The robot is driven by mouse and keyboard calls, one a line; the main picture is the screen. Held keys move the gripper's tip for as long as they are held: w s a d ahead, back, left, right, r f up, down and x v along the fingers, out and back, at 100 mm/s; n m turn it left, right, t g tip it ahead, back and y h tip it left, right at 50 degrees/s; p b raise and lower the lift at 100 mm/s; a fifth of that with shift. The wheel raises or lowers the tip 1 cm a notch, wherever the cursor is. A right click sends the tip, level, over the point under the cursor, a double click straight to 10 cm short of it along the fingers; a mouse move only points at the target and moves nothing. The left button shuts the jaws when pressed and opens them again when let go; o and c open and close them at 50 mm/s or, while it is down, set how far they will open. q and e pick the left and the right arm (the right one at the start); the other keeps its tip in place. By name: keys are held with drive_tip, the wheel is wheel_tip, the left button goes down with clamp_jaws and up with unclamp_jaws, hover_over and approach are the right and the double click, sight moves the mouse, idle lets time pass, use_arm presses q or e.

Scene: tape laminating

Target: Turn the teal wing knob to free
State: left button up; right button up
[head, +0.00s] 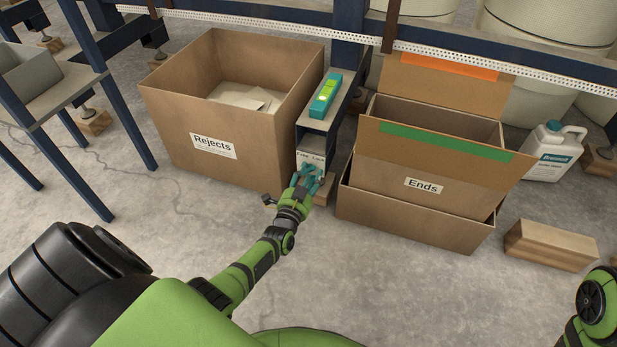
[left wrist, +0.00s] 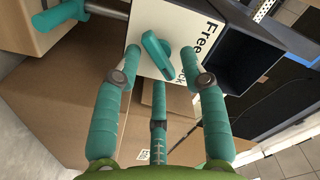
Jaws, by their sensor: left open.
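The teal wing knob (left wrist: 156,55) sits on a pale panel (left wrist: 184,22) in the left wrist view. Its wing lies slantwise. The panel reads "Free" beside the knob, and a second word ending in "ck" is partly hidden by a finger. My left gripper (left wrist: 158,62) is open, with two teal fingers on either side of the knob and a third below it. I cannot tell if any finger touches the knob. In the head view my left gripper (head: 308,178) is in front of the narrow dark housing (head: 318,124) and hides the knob. My right gripper is out of view.
The Rejects box (head: 215,115) stands close on the left of the housing and the Ends box (head: 425,180) close on its right. A teal device (head: 325,96) with a lit yellow-green part lies on top. A teal bar (left wrist: 62,15) shows at upper left.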

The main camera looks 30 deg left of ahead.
use_arm(q)
clamp_jaws()
drive_tip(key=shift+n, duration=0.3)
drive_tip(key=n, duration=0.3)
drive_tip(key=shift+a+r+n, duration=0.1)
drive_tip(key=shift+r+n, duration=0.05)
drive_tip(key=shift+n, duration=0.15)
drive_tip(key=n, duration=0.4)
drive_tip(key=shift+a+r+n+p, duration=0.1)
drive_tip(key=shift+a+n+p, duration=0.05)
drive_tip(key=shift+n+p, duration=0.15)
drive_tip(key=n, duration=0.4)
drive_tip(key=shift+s+a, duration=0.1)
drive_tip(key=shift+a, duration=0.05)
drive_tip(key=shift+a+n+b, duration=0.15)
drive_tip(key=shift+n+b, duration=0.3)
drive_tip(key=shift+n, duration=2.05)
unclamp_jaws()
